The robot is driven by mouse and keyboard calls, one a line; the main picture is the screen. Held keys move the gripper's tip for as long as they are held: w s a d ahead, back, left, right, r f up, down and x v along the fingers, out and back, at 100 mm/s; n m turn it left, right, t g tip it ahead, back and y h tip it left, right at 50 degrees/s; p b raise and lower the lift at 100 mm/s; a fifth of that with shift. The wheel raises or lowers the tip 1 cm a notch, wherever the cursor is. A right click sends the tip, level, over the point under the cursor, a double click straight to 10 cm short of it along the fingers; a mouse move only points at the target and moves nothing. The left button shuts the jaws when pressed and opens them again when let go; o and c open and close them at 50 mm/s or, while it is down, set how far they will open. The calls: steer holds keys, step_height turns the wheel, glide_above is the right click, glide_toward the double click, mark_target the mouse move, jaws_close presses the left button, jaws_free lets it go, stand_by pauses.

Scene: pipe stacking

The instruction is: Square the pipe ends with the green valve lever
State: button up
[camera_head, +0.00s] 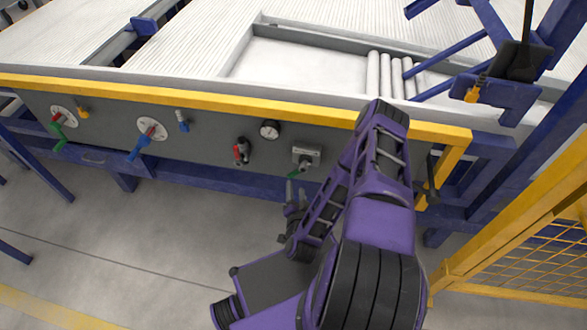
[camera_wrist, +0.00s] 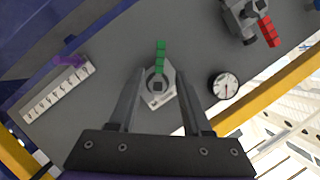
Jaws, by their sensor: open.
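The valve with the green lever (camera_head: 295,173) sits on the grey panel, right of the round gauge. In the wrist view the green lever (camera_wrist: 160,57) points up from the grey valve body (camera_wrist: 162,101). My gripper (camera_wrist: 159,72) is open and empty, with one finger on each side of the valve. I cannot tell whether either finger touches it. In the head view my gripper (camera_head: 292,197) is just below the green lever, partly hidden by my arm. Several pale pipes (camera_head: 385,75) lie side by side in the bed above the panel.
The gauge (camera_wrist: 224,84) and a red-levered valve (camera_wrist: 266,32) are close by. A white marked strip (camera_wrist: 58,92) with a purple part is on the other side. Blue (camera_head: 147,140) and other levers are farther left. A yellow rail (camera_head: 215,107) tops the panel; a yellow mesh fence (camera_head: 525,250) stands right.

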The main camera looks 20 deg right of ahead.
mark_target(298, 171)
steer(key=b+x, duration=0.1)
steer(key=x, duration=1.1)
steer(key=shift+w+d+f+b, duration=0.15)
steer(key=shift+w+b, duration=0.1)
steer(key=shift+b, duration=0.15)
jaws_close()
stand_by(0.7)
